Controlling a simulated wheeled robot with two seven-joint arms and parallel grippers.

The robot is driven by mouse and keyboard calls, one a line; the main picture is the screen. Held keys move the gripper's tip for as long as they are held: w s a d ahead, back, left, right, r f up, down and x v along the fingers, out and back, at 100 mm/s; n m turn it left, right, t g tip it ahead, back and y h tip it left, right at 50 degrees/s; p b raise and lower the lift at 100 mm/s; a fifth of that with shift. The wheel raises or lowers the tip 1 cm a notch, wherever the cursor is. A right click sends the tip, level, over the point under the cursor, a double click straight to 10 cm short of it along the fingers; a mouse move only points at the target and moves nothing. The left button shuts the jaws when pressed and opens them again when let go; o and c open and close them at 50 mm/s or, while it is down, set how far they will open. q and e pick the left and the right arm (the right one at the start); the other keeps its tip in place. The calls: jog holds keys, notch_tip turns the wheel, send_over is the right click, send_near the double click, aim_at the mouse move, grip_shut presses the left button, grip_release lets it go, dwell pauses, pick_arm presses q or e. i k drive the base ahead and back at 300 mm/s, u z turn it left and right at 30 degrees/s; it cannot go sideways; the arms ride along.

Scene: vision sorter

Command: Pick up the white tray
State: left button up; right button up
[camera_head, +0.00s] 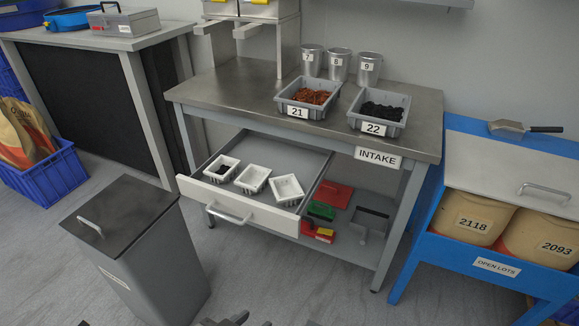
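Three small white trays sit in a row in the open drawer (222,208) under the steel bench. The left white tray (211,177) holds a few dark pieces. The middle white tray (252,179) and the right white tray (287,188) look empty. Nothing is gripping any of them. Only dark tips of my own arms or grippers (234,319) show at the bottom edge, well below the drawer and apart from the trays. The rest is cut off, so I cannot tell which gripper this is or whether it is open.
A grey bin (150,265) with a dark lid stands left of the drawer. On the bench (225,88) are grey bin 21 (292,112), grey bin 22 (375,126) and three metal cups. A blue stand (430,250) is on the right. Floor before the drawer is clear.

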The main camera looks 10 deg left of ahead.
aim_at(223, 168)
jog(key=z, duration=0.95)
jog(key=i, duration=1.15)
jog(key=u, duration=1.2)
